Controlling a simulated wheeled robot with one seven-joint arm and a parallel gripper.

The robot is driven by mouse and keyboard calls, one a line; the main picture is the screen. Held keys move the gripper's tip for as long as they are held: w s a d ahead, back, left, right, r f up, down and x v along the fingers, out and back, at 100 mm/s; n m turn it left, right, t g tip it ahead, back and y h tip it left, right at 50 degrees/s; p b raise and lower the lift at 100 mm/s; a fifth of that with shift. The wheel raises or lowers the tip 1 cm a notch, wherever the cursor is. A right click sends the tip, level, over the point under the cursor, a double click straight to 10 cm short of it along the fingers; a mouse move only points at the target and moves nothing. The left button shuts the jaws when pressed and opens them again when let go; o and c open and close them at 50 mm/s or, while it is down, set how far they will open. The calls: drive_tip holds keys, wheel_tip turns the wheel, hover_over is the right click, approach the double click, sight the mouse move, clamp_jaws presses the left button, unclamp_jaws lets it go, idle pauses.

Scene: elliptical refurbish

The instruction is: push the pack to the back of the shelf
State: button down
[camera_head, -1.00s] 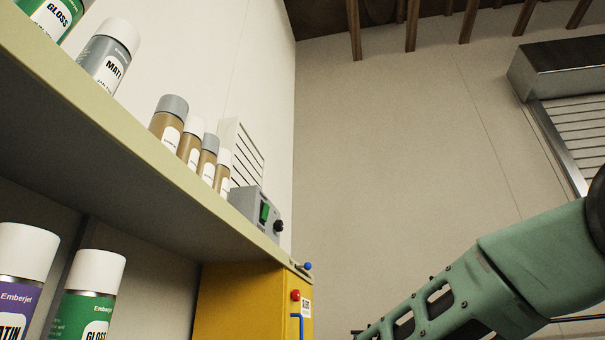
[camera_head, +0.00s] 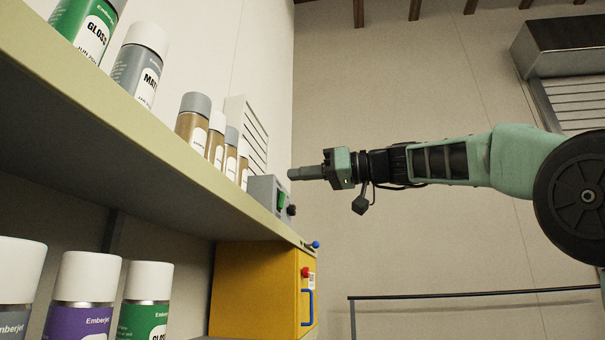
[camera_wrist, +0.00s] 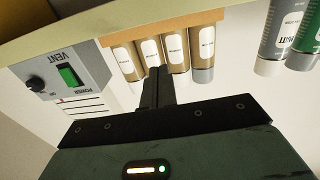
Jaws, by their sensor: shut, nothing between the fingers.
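The pack looks like a row of several brown cans with white labels (camera_head: 194,122) on the upper shelf (camera_head: 150,135); the head view hides its base behind the shelf edge. In the wrist view, which is upside down, the cans (camera_wrist: 173,58) stand on a brown cardboard-like base (camera_wrist: 165,27). My gripper (camera_head: 292,174) is shut and empty, pointing left, in front of the grey control box in the head view. In the wrist view its closed fingers (camera_wrist: 156,78) overlap the middle cans; I cannot see any contact.
A grey box with a green switch (camera_head: 272,196) stands beside the pack, marked VENT in the wrist view (camera_wrist: 68,72). Grey and green spray cans (camera_head: 138,65) stand on its other side. More cans (camera_head: 85,300) and a yellow cabinet (camera_head: 255,285) are below. Right of the shelf is open.

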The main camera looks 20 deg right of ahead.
drive_tip(key=p+x, duration=0.3)
drive_tip(key=x, duration=0.6)
drive_tip(key=shift+w+a, duration=0.2)
drive_tip(key=shift+a, duration=0.1)
drive_tip(key=shift+w+a+p, duration=0.1)
drive_tip(key=shift+a+p, duration=0.05)
drive_tip(key=shift+p, duration=0.15)
drive_tip(key=shift+p+x, duration=0.65)
drive_tip(key=shift+x, duration=1.5)
drive_tip(key=shift+w+a, duration=0.1)
drive_tip(key=shift+a, duration=0.05)
drive_tip(key=shift+p+x, duration=0.35)
drive_tip(key=shift+x, duration=0.5)
drive_tip(key=shift+w+a, duration=0.2)
drive_tip(key=shift+a, duration=0.05)
drive_tip(key=shift+p+x, duration=0.65)
drive_tip(key=shift+x, duration=0.6)
drive_tip(key=shift+a, duration=0.1)
